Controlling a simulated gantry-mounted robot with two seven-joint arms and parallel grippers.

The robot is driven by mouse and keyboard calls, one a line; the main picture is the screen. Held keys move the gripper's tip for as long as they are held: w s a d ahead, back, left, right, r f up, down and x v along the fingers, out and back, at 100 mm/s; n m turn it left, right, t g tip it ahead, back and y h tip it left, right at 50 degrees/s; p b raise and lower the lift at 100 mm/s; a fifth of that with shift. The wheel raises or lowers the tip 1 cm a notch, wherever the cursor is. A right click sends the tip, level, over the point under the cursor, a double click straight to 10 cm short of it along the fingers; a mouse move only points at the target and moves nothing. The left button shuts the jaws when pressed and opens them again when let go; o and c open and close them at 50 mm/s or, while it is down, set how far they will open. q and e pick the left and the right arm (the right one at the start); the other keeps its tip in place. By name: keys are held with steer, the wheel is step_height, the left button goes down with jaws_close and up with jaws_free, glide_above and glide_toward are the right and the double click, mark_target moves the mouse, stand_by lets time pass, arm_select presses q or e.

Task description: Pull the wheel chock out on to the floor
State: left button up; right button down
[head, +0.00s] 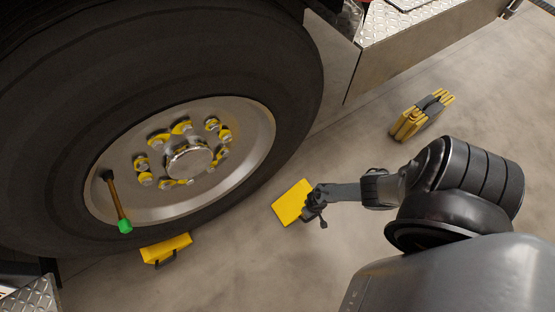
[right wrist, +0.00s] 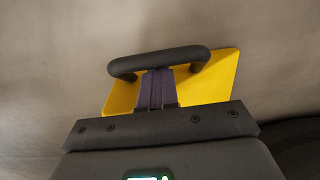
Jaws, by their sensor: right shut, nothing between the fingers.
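A yellow wheel chock (head: 291,203) with a dark handle is at the right of the tyre, clear of it, over the open floor; I cannot tell whether it touches the floor. My right gripper (head: 314,200) is at its handle side. In the right wrist view the shut fingers (right wrist: 155,88) reach up to the black handle (right wrist: 160,60) in front of the yellow chock body (right wrist: 222,78). Their tips are hidden at the handle bar, and nothing is pinched between them. A second yellow chock (head: 167,247) with a black handle sits against the tyre's lower edge. My left gripper is not in view.
The big tyre (head: 50,110) with its silver wheel hub (head: 190,160) fills the left. A tool with a green end (head: 124,225) leans at the rim. A yellow and grey folded object (head: 420,115) stands on the floor near the metal step (head: 400,40). Floor between is free.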

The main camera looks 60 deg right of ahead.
steer(key=s, duration=0.1)
steer(key=s+a, duration=0.1)
steer(key=s+p, duration=0.1)
steer(key=shift+a, duration=0.3)
steer(key=shift+w+d, duration=0.1)
steer(key=shift+w, duration=0.05)
steer(key=shift+w+d, duration=0.15)
steer(key=shift+w, duration=0.15)
